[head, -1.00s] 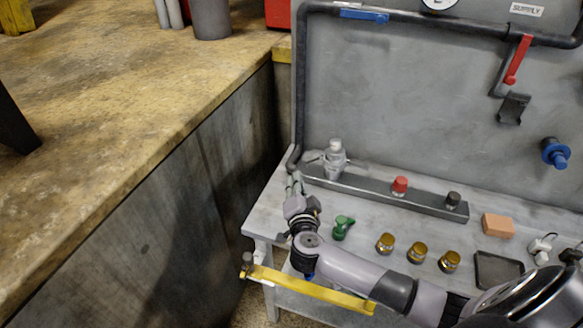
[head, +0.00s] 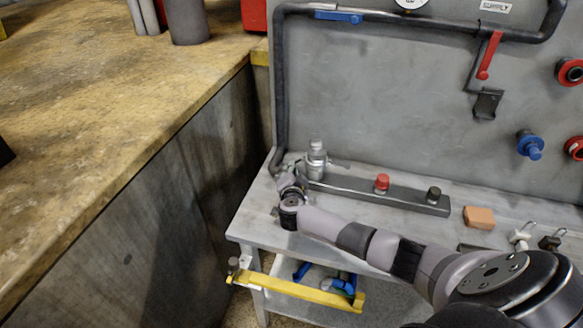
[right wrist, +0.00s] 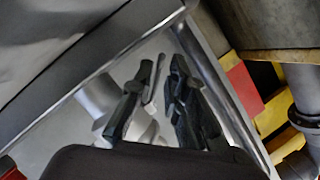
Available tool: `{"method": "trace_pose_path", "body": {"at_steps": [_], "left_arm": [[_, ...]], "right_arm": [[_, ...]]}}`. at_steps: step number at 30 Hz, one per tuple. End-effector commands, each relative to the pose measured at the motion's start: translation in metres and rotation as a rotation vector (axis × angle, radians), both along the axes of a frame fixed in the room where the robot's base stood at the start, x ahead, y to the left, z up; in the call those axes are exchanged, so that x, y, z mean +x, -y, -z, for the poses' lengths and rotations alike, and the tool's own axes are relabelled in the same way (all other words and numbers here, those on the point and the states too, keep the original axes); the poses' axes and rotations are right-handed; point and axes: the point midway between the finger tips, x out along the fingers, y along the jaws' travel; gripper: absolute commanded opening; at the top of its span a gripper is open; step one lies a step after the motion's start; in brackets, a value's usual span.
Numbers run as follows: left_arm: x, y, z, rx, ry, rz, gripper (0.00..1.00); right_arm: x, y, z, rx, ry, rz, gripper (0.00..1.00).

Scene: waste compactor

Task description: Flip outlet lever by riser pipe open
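A silver valve body (head: 316,160) stands at the left end of the bench rail, beside the foot of the dark riser pipe (head: 279,90). A thin grey lever-like piece (head: 340,163) sticks out at its right. My right gripper (head: 287,178) is just left of and in front of the valve, low over the bench. In the right wrist view its two dark fingers (right wrist: 162,72) are apart. A thin grey bar (right wrist: 157,78) shows in the gap, near the left finger; I cannot tell whether it touches. Pale valve parts show behind that finger. My left gripper is not in view.
A blue lever (head: 338,16) and a red lever (head: 489,56) sit on the upper pipe. A red knob (head: 382,182) and a dark knob (head: 434,194) stand on the rail. An orange block (head: 479,217) lies at right. A yellow bar (head: 300,290) runs along the front.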

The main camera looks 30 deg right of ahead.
Motion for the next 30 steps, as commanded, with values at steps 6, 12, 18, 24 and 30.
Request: {"method": "trace_pose_path", "body": {"at_steps": [6,12,18,24,30], "left_arm": [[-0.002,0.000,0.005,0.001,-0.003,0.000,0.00],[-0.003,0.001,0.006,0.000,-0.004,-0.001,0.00],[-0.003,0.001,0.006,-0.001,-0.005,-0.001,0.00],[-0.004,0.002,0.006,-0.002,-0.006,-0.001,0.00],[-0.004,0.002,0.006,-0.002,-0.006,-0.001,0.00]], "right_arm": [[0.021,0.012,0.007,-0.001,-0.001,0.000,0.14],[0.026,0.016,0.008,0.001,0.000,0.000,0.14],[0.026,0.016,0.008,0.001,0.000,0.000,0.14],[0.025,0.016,0.008,0.001,0.000,0.000,0.01],[0.025,0.016,0.008,0.001,0.000,0.000,0.00]]}}
